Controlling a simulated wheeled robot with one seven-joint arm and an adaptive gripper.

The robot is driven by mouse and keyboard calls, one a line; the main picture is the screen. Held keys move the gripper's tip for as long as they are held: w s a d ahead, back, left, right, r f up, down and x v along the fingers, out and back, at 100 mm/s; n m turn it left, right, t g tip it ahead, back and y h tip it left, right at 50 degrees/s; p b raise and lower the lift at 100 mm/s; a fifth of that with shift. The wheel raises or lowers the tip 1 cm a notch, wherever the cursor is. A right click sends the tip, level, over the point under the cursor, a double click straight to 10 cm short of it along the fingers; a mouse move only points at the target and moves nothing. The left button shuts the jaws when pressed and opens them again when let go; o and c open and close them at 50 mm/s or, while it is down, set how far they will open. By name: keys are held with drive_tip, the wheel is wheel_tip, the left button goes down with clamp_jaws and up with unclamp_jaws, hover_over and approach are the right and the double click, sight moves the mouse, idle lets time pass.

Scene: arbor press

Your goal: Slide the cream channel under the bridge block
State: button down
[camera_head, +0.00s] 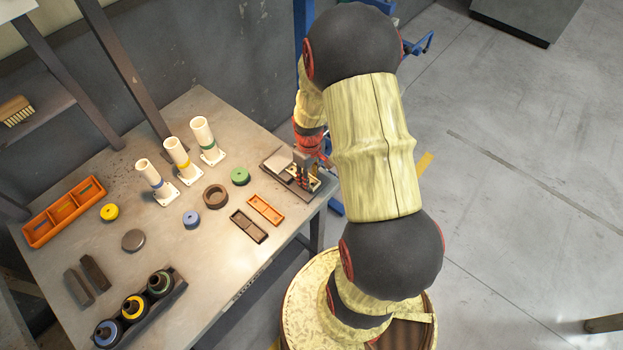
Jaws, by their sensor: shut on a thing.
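My arm reaches over the right end of the table, and my gripper (304,184) is low over a dark base plate (309,197) there. It is shut on a small piece that is mostly hidden by the fingers; a pale cream bit, seemingly the cream channel (316,184), shows beside them. A pale flat-topped block (278,164) sits on the left part of the plate, just left of my gripper. I cannot tell whether it is the bridge block, nor whether the held piece touches it.
An orange tray (265,209) and a dark tray (249,226) lie left of the plate. An orange bin (64,212) is at the far left. Bare tabletop shows between them.

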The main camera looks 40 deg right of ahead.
drive_tip(key=shift+w+a, duration=0.15)
drive_tip(key=shift+w, duration=1.4)
drive_tip(key=c, duration=1.3)
unclamp_jaws()
drive_tip(key=shift+c, duration=0.2)
drive_tip(key=shift+o, duration=0.5)
drive_tip(key=shift+r, duration=0.1)
wheel_tip(320, 180, up, 12)
drive_tip(key=shift+s, duration=0.1)
